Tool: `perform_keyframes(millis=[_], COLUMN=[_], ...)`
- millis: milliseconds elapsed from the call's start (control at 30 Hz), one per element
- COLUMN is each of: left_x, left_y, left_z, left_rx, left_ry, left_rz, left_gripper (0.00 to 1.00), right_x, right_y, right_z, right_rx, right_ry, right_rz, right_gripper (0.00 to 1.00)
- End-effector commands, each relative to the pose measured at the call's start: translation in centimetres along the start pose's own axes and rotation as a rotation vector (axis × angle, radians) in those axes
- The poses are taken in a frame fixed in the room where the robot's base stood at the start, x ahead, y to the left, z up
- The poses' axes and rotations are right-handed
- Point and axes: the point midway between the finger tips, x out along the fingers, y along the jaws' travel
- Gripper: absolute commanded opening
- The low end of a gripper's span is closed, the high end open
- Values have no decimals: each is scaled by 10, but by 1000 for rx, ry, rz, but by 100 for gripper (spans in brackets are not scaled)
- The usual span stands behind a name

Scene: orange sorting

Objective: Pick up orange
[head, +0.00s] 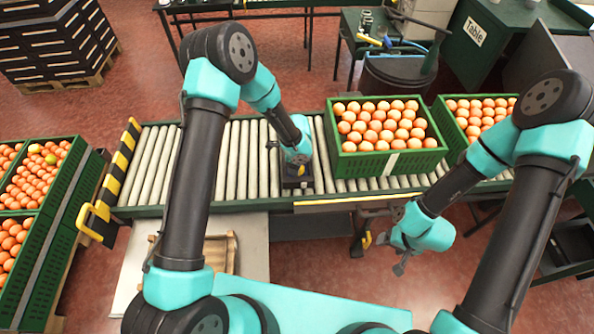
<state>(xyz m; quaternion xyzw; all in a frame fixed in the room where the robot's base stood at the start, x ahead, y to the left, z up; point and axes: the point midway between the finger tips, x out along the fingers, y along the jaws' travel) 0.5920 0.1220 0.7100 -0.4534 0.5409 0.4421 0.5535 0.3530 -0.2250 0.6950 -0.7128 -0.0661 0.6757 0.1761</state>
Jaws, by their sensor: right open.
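Many oranges (385,125) fill a green crate (392,162) on the roller conveyor, right of centre. My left gripper (296,186) points down over the rollers, left of this crate and apart from it. Its fingers are dark and small, and I cannot tell whether they are open or shut. My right gripper (398,262) is open and empty in front of the conveyor, over the red floor, with no orange near its fingers.
The conveyor rollers (235,160) are bare left of the crate. A second crate of oranges stands at the right, partly behind my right arm. More orange crates (50,235) stand at the far left. A black bin (395,75) stands behind.

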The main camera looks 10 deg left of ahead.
Motion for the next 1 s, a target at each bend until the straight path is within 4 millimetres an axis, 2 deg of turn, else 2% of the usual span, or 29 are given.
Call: perform_keyframes(millis=[33,100,600,933,1000], left_x=[19,23,22,22,22], left_y=[10,10,9,8,8], left_z=[-1,-1,-1,-1,-1], left_rx=[0,0,0,0,0], left_ry=[4,4,3,3,3], left_rz=[28,28,22,22,21], left_gripper=[63,63,63,33,32], right_x=[0,0,0,0,0], right_y=[0,0,0,0,0], right_z=[0,0,0,0,0], right_rx=[0,0,0,0,0], right_ry=[0,0,0,0,0], right_rz=[0,0,0,0,0], right_gripper=[68,68,68,68,68])
